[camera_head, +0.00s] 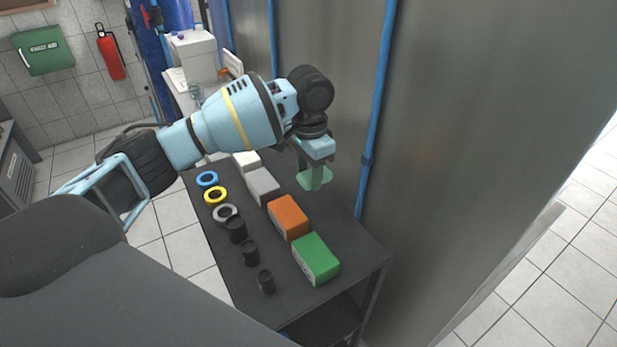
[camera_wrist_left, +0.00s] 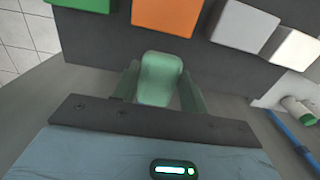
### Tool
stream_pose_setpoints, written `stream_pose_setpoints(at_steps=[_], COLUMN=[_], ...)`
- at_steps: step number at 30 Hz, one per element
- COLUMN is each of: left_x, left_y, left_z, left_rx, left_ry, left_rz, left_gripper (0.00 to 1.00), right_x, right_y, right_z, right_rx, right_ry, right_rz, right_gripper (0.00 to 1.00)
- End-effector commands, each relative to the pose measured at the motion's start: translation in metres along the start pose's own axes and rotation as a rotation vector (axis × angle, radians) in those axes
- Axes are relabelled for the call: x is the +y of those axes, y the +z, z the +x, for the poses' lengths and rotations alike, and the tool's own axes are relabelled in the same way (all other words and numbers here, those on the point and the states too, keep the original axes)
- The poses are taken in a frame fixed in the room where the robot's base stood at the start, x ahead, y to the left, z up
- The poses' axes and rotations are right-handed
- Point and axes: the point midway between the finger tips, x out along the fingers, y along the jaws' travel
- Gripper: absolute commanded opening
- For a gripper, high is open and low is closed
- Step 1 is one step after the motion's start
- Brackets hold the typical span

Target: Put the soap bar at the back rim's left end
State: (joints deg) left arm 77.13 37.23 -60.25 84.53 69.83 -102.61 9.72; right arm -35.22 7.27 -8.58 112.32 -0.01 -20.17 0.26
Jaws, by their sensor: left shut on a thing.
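My left gripper (camera_head: 309,163) is shut on a pale green soap bar (camera_head: 316,178) and points down. It holds the bar over the wall-side edge of the dark table (camera_head: 345,228), beside the row of boxes. The bar looks clear of the top, but its exact height is hard to judge. In the left wrist view the soap bar (camera_wrist_left: 160,78) sits between the two green fingers, its far end sticking out toward the boxes. My right gripper is not in view.
A white box (camera_head: 246,160), grey box (camera_head: 262,186), orange box (camera_head: 288,217) and green box (camera_head: 316,259) stand in a row. Blue, yellow and grey rings and black cylinders (camera_head: 250,252) line the other side. A metal wall with a blue pipe (camera_head: 374,120) rises close behind the table.

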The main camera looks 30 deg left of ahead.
Motion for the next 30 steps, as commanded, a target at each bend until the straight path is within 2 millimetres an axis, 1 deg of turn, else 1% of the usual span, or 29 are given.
stream_pose_setpoints(at_steps=[5, 8, 11, 15, 21, 25, 30], left_x=[0.006, 0.018, 0.036, 0.064, 0.096, 0.108, 0.114], left_y=[0.004, 0.013, 0.027, 0.051, 0.085, 0.098, 0.104], left_z=[0.001, 0.004, 0.007, 0.012, 0.017, 0.018, 0.018], left_rx=[0.001, 0.002, 0.004, 0.005, 0.003, 0.002, 0.001], left_ry=[-0.001, -0.004, -0.006, -0.005, -0.003, -0.001, 0.0], left_rz=[-0.025, -0.079, -0.162, -0.289, -0.442, -0.502, -0.533], left_gripper=[0.15, 0.15, 0.15, 0.15, 0.15, 0.15, 0.15], right_x=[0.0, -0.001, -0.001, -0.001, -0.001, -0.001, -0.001], right_y=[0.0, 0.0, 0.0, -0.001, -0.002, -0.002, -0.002], right_z=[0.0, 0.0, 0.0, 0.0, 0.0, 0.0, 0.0], right_rx=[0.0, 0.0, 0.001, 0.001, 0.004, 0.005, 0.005], right_ry=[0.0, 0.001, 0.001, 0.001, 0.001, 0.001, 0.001], right_rz=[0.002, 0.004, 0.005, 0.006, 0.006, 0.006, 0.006], right_gripper=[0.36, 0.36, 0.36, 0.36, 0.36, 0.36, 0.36])
